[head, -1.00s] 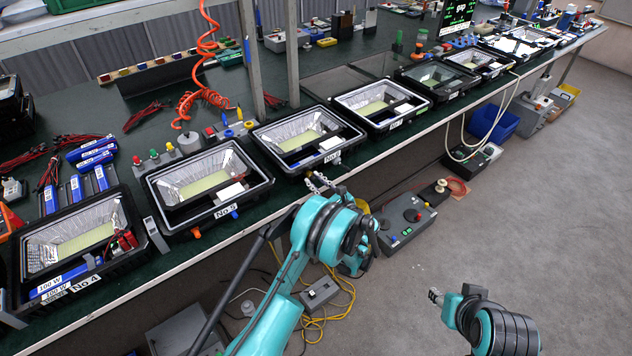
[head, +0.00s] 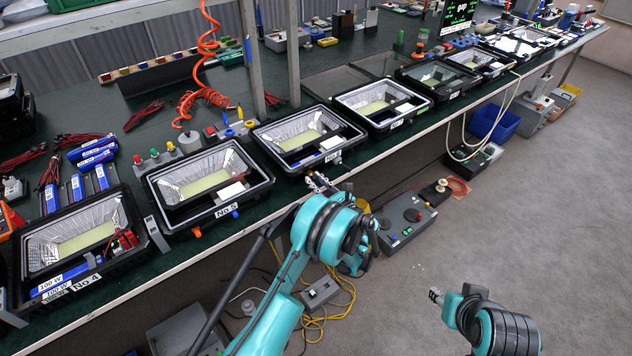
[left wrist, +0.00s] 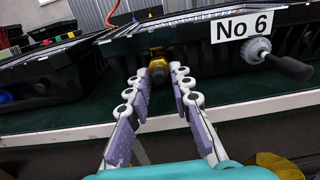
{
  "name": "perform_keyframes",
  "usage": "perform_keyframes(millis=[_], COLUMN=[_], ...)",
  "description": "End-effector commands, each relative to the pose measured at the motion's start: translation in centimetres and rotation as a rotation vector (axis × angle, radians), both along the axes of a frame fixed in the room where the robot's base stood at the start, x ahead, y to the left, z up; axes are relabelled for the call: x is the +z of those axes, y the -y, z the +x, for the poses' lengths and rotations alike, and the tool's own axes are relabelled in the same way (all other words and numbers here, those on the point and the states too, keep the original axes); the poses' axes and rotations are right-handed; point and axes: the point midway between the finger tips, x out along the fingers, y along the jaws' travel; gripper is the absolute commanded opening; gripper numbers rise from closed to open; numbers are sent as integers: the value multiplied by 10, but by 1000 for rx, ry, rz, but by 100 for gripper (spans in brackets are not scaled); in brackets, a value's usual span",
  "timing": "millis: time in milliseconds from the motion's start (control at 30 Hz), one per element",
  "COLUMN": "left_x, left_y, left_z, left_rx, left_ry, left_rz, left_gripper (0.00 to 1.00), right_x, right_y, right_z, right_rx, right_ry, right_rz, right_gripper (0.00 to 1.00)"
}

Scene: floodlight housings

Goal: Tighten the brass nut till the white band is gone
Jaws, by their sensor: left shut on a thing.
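The brass nut (left wrist: 157,62) sits on the front of the black floodlight housing labelled No 6 (left wrist: 190,42), low and left of the label. My left gripper (left wrist: 159,76) is shut on the brass nut, one jointed finger on each side of it. No white band can be made out in the left wrist view. In the head view my left gripper (head: 318,182) reaches the front of the housing (head: 308,132) at the bench edge, and the nut is too small to see there. My right gripper (head: 436,296) hangs over the floor, away from the bench; its fingers are too small to read.
A grey fitting with a black handle (left wrist: 285,66) sticks out right of the nut. More floodlight housings, such as No 5 (head: 205,205), line the bench edge on both sides. A grey control box (head: 408,222) stands on the floor below.

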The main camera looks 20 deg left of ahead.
Motion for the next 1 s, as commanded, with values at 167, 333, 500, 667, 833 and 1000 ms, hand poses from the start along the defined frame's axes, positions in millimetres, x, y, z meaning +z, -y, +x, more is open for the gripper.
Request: perform_keyframes(millis=[167,333,500,667,833,1000], left_x=[-1,-1,0,0,-1,-1], left_y=[0,0,2,18,48,75], left_z=[0,0,-1,-12,-35,-57], left_rx=[0,0,0,-4,-5,-4], left_ry=[0,0,0,0,0,0], left_rz=[-3,-1,-1,-1,-1,-1], left_gripper=[42,42,42,42,42,42], right_x=[0,0,0,0,0,0], right_y=[0,0,0,0,0,0], right_z=[0,0,0,0,0,0], right_rx=[0,0,0,0,0,0], right_ry=[0,0,0,0,0,0], right_rz=[0,0,0,0,0,0], right_gripper=[40,40,40,40,40,40])
